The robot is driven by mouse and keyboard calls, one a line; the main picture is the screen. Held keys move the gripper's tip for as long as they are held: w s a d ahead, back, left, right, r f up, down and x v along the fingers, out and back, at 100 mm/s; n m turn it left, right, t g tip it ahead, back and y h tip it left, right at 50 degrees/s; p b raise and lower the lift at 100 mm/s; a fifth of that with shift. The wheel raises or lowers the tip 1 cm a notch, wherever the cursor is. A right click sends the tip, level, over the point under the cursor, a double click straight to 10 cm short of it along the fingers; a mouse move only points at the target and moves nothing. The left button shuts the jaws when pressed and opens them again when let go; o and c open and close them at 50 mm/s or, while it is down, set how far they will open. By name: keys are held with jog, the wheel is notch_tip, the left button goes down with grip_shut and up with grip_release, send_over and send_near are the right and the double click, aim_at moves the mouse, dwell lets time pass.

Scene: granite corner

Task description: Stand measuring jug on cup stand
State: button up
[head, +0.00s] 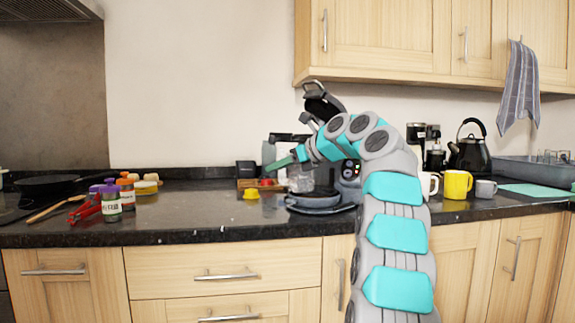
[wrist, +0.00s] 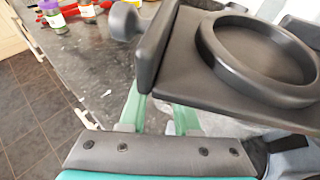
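My gripper (head: 280,163) is over the counter, its green fingers pointing left and down in the head view. A clear vessel (head: 300,178), probably the measuring jug, stands close by my fingers, partly hidden by my arm. Below and right of it is a dark round base (head: 316,200), perhaps the cup stand. In the wrist view, my green fingers (wrist: 157,112) show apart, with counter visible between them. A black plate with a raised ring (wrist: 262,62) and a knob at its left covers the fingertips. Whether they hold anything is hidden.
A yellow piece (head: 250,193) lies left of my gripper. Jars (head: 111,200) and red tongs (head: 86,207) are further left. A yellow mug (head: 456,184), a grey mug (head: 486,188) and a black kettle (head: 470,152) stand right of my arm. The front counter between jars and gripper is clear.

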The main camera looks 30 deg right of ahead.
grip_shut()
dwell(0.6)
